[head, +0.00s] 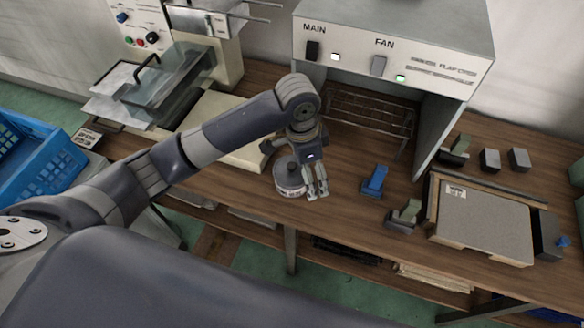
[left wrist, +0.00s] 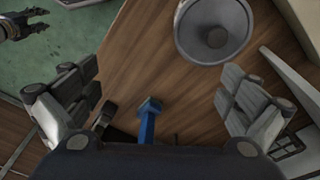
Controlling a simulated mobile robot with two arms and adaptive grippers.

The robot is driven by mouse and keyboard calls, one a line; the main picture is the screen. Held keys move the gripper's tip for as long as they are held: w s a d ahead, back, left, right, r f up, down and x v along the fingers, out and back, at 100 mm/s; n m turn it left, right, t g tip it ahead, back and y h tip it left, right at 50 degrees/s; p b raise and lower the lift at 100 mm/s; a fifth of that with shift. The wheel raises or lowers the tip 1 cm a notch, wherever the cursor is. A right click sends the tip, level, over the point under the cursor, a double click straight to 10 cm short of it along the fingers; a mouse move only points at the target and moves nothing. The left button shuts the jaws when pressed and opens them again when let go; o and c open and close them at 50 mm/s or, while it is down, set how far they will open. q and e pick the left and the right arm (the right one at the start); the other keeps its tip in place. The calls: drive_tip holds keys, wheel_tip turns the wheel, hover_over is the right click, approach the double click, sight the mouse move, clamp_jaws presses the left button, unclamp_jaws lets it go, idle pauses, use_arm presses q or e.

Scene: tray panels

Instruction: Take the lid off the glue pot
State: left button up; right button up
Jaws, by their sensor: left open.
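The glue pot (head: 290,188) stands upright on the wooden bench with its round grey lid (head: 288,170) on top. In the left wrist view the lid (left wrist: 205,22) is at the top, right of centre, with a dark round knob (left wrist: 217,37) in its middle. My left gripper (head: 317,190) points down just to the right of the pot in the head view. Its fingers (left wrist: 168,105) are spread wide with nothing between them gripped. What seems to be my right gripper (left wrist: 28,24) shows small at the left wrist view's top left corner, away from the bench; its opening is unclear.
The cabinet (head: 392,45) with a wire rack (head: 370,112) is behind. A grey board (head: 485,220) lies at the right. A blue crate (head: 35,160) is far left.

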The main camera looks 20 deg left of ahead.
use_arm(q)
drive_tip(key=w+a+r+y, duration=0.2)
drive_tip(key=w+a+r, duration=0.2)
drive_tip(key=a, duration=0.1)
drive_tip(key=p, duration=0.1)
hover_over(293, 166)
drive_tip(key=shift+g, duration=0.3)
wheel_tip(293, 166, down, 5)
drive_tip(key=shift+d+r, duration=0.1)
drive_tip(key=shift+d, duration=0.05)
drive_tip(key=shift+w+f+p, duration=0.2)
drive_tip(key=shift+f+p, duration=0.6)
drive_tip(key=shift+f, duration=1.85)
drive_tip(key=c, duration=1.1)
drive_tip(key=shift+s, duration=0.2)
drive_tip(key=c, duration=0.3)
drive_tip(key=shift+c, duration=0.4)
use_arm(e)
wheel_tip(293, 166, up, 3)
drive_tip(key=shift+s+a+f, duration=0.1)
drive_tip(key=shift+a+f, duration=0.05)
drive_tip(key=shift+f, duration=0.05)
use_arm(q)
drive_tip(key=shift+c, duration=0.2)
